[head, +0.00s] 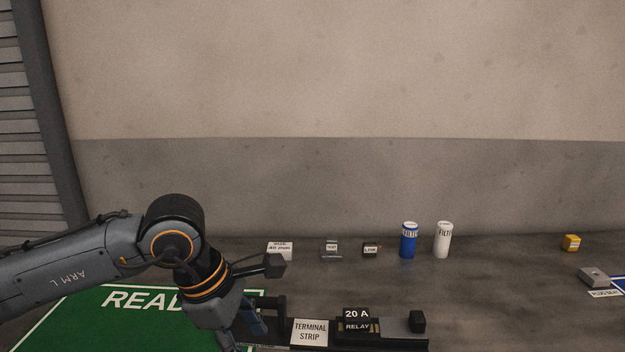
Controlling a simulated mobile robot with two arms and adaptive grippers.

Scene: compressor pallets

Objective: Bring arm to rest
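My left arm (75,262) comes in from the left and bends down at a black joint with orange rings. Its gripper (247,340) points down over the right edge of a green mat (60,325) with white lettering that starts "READ". The two fingers look spread apart, with nothing seen between them; one finger is cut by the bottom edge. The gripper is just left of a black rail assembly with a "TERMINAL STRIP" label (310,332) and a "20 A RELAY" block (357,320). I cannot tell whether it touches the assembly. My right gripper is out of view.
Along the back stand a white labelled box (280,249), small parts (331,250) (371,250), a blue filter can (408,242) and a white one (443,240). A yellow block (571,242) and a grey block (594,277) are at right. The bench right of the rail is clear.

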